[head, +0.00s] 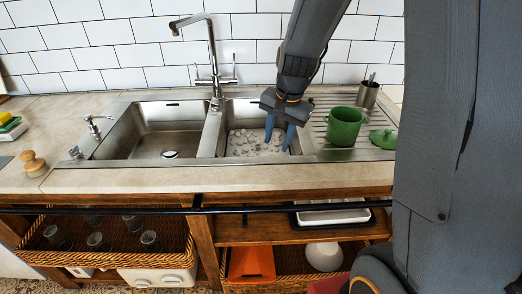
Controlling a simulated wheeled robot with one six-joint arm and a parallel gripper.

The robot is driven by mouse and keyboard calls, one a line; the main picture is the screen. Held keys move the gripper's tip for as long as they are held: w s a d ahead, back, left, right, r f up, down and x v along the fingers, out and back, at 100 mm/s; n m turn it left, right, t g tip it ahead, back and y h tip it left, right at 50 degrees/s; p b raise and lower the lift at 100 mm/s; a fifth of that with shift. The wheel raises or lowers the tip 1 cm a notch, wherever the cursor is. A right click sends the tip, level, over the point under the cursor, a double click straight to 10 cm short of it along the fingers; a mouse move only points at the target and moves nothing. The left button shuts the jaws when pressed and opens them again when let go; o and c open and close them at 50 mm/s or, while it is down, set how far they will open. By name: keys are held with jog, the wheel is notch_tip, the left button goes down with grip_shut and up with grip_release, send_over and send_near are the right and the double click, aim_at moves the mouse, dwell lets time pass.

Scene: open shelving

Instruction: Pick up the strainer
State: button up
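My gripper (277,146) points down over the right basin of the double steel sink (308,155). Its two blue fingers are apart, with nothing visible between them. A pale, perforated-looking item (246,144) lies in the bottom of the right basin, left of the fingers; it may be the strainer, but I cannot be sure. The fingers hide part of the basin's right side. A small round metal piece (170,154) sits at the bottom of the left basin, at its drain; I cannot tell whether it is a loose strainer. Contact with the fingers is not visible.
A tall faucet (212,60) stands behind the sink. A green pot (344,125), its green lid (382,139) and a metal cup (368,94) are on the drainboard at right. A wooden brush (33,163) is at left. A wicker basket (110,259) with several glasses is below.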

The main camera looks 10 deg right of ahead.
jog(key=w+d+f+m+y, duration=0.1)
jog(key=w+f+m, duration=0.4)
jog(key=w+m, duration=0.5)
jog(key=m+y, duration=0.2)
jog(key=m, duration=0.4)
send_near(258, 145)
jog(key=shift+p+x, duration=1.3)
jog(key=shift+x, duration=2.8)
jog(key=shift+s+a, duration=0.1)
grip_shut()
